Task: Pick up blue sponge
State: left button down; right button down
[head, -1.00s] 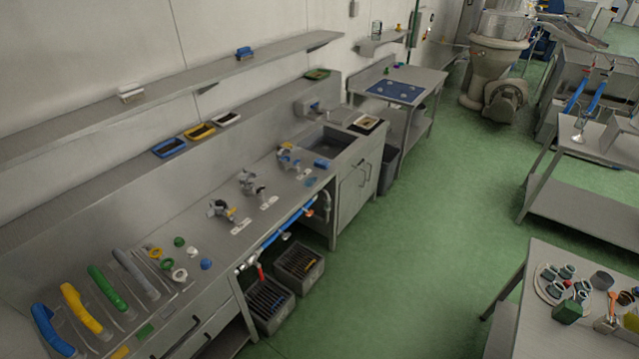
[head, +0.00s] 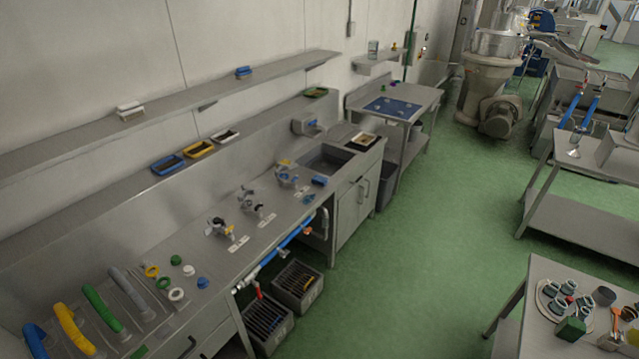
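A small blue block (head: 319,181) that looks like the sponge lies on the steel counter (head: 265,235), at the front right corner of the sink (head: 325,157). It is small in the picture, so its texture cannot be told. Another blue item (head: 243,72), which looks like a brush, sits on the wall shelf (head: 180,97). Neither of my grippers is in view, and nothing is seen touching the blue block.
Metal fittings (head: 250,201) stand on the counter left of the sink. Coloured curved handles (head: 102,307) are at the near left. Grey crates (head: 297,284) sit below on the floor. A table with cups (head: 541,270) stands at the right. The green floor (head: 425,235) between is clear.

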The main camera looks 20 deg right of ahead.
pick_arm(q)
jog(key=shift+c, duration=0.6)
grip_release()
